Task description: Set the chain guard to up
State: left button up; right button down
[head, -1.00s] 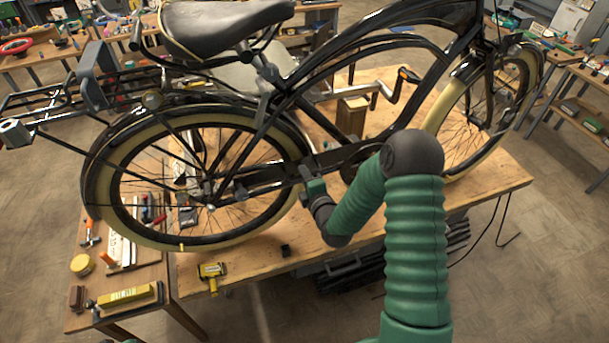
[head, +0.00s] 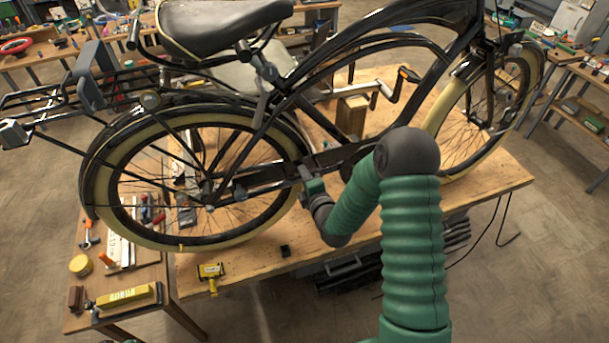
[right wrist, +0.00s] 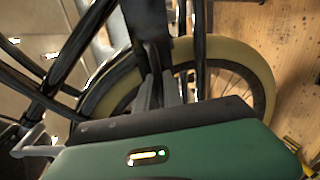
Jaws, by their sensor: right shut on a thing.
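The black bicycle (head: 288,112) stands on the wooden workbench. Its chain guard (head: 270,179) is a long dark bar running from near the rear hub toward the crank in the head view. My right gripper (head: 307,172) is at the guard's middle, in front of the rear wheel's right edge. In the right wrist view its grey fingers (right wrist: 164,92) are shut on a dark bar (right wrist: 147,22), which looks like the chain guard. The guard's far end is partly hidden by my right arm. My left gripper is not in view.
The rear wheel (head: 116,205) and frame tubes are close around my right gripper.

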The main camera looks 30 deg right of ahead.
jog(key=shift+w+a+r+n, duration=0.1)
jog(key=shift+a+r+n, duration=0.15)
jog(key=shift+r, duration=0.45)
jog(key=shift+w+a+r+n, duration=0.1)
jog(key=shift+r+n, duration=0.15)
jog(key=shift+r, duration=0.45)
jog(key=r+n, duration=0.1)
jog(key=r, duration=0.1)
jog(key=a+r+n, duration=0.1)
jog(key=r, duration=0.1)
jog(key=shift+w+a+h, duration=0.1)
jog(key=shift+a+h, duration=0.1)
jog(key=shift+h, duration=0.2)
jog(key=shift+w+a+r+n+h, duration=0.1)
jog(key=shift+a+r+n, duration=0.05)
jog(key=shift+r+n, duration=0.15)
jog(key=shift+a+r+n+h, duration=0.1)
jog(key=shift+a+r+n, duration=0.1)
jog(key=shift+r, duration=0.2)
jog(key=shift+w+a+r+n+h, duration=0.1)
jog(key=shift+a+r+n, duration=0.1)
jog(key=shift+r, duration=0.15)
jog(key=c, duration=1.6)
grip_release()
jog(key=shift+c, duration=0.2)
jog(key=shift+o, duration=0.7)
jog(key=shift+f, duration=0.1)
